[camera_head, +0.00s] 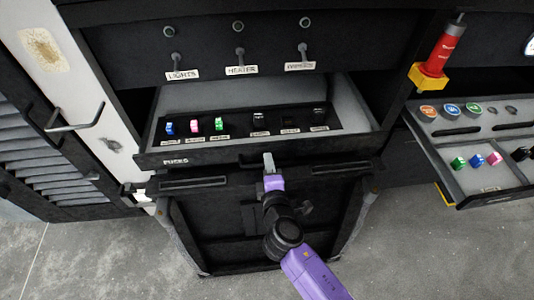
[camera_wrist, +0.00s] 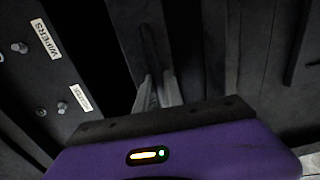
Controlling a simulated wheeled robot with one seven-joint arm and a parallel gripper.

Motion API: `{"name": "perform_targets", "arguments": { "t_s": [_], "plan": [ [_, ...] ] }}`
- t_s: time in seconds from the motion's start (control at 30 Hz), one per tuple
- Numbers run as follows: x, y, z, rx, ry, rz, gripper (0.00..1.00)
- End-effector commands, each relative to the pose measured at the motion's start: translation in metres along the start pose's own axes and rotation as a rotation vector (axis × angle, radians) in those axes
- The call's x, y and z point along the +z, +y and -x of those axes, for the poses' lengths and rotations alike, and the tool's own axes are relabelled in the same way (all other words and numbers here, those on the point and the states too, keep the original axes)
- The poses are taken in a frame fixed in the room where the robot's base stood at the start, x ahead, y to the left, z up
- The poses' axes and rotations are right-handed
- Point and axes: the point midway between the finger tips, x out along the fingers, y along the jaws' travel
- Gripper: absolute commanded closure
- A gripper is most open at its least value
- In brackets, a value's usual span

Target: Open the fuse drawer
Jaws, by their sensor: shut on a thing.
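The fuse drawer (camera_head: 352,143), black with a grey inside and a "FUSES" label at its front left, stands pulled out below the switch panel. Inside it a black strip (camera_head: 240,134) carries several coloured and black fuses. My gripper (camera_head: 268,160) is at the middle of the drawer front, shut on the drawer's handle. The fingers hide most of the handle. In the wrist view my gripper (camera_wrist: 158,88) shows its two grey fingers close together against a dark bar, which I cannot make out clearly.
The switch panel (camera_head: 260,52) with labelled toggles is above. At right a second open drawer (camera_head: 447,185) holds coloured fuses, and a red and yellow tool (camera_head: 440,52) stands above it. A wall handle (camera_head: 75,122) and louvred panel (camera_head: 50,165) are at left. Grey floor (camera_head: 400,250) is clear at lower right.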

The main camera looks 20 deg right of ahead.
Motion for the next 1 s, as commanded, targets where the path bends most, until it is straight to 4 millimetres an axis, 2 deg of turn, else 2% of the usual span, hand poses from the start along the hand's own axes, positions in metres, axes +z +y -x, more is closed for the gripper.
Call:
{"name": "perform_targets", "arguments": {
  "t_s": [0.03, 0.2, 0.5, 0.7, 1.0],
  "plan": [
    [0.000, -0.007, 0.014, -0.002, 0.004, 0.003, 1.00],
    [0.001, -0.017, 0.058, -0.004, 0.002, 0.003, 1.00],
    [0.000, -0.029, 0.122, -0.004, 0.002, 0.001, 1.00],
    [0.000, -0.034, 0.147, -0.003, 0.001, 0.002, 1.00],
    [0.000, -0.035, 0.159, -0.002, 0.000, 0.001, 1.00]
  ]
}}
